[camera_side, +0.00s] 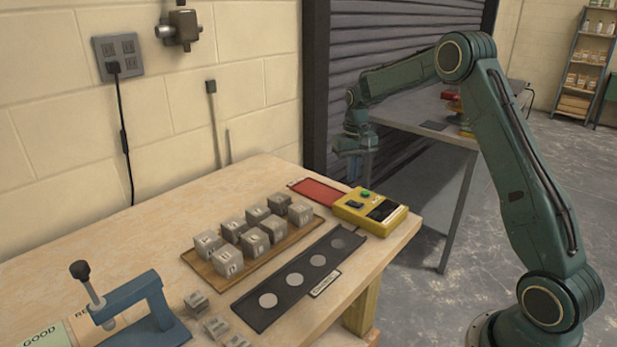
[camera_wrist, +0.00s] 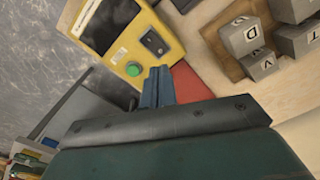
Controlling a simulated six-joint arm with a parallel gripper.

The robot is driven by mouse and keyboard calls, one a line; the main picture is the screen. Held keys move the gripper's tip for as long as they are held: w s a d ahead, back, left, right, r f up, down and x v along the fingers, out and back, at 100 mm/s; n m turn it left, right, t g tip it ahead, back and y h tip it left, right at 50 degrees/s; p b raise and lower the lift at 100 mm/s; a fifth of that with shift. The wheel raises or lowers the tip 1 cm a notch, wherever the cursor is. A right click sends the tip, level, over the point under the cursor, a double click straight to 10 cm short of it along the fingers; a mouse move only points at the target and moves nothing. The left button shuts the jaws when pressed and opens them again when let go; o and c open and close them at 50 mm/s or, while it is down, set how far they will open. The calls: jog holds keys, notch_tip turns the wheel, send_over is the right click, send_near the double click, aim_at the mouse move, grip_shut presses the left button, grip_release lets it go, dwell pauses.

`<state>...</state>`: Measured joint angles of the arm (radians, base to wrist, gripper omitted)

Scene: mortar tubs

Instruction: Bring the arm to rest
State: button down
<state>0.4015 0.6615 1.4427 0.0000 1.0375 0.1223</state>
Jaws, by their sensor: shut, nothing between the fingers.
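My gripper (camera_side: 354,174) hangs at the end of my green arm, above the far right part of the workbench (camera_side: 180,216). It points down and is apart from anything on the bench. In the wrist view its two blue fingers (camera_wrist: 158,72) are together with nothing between them. Below them in that view are the red pad (camera_wrist: 190,84) and the green button of the yellow box (camera_wrist: 118,30).
The yellow box (camera_side: 371,211) stands at the bench's right edge beside the red pad (camera_side: 317,191). Grey lettered cubes (camera_side: 228,262) sit on a wooden tray. A black strip (camera_side: 262,315) with pale discs lies in front. A blue press (camera_side: 150,300) stands at the left. A grey table (camera_side: 425,115) is behind.

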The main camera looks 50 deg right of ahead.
dwell(0.3)
jog(key=s+a+r+n+t, duration=0.3)
jog(key=s+a+r, duration=1.05)
jog(key=r, duration=0.25)
jog(key=s+a+n+t, duration=0.1)
jog(key=s+a, duration=0.2)
jog(key=s, duration=0.6)
jog(key=s+a+f+n+t, duration=0.1)
jog(key=s+a, duration=0.3)
jog(key=s, duration=0.4)
jog(key=shift+s+a+f+n+t, duration=0.15)
jog(key=shift+s+n+t, duration=0.2)
jog(key=shift+n, duration=0.15)
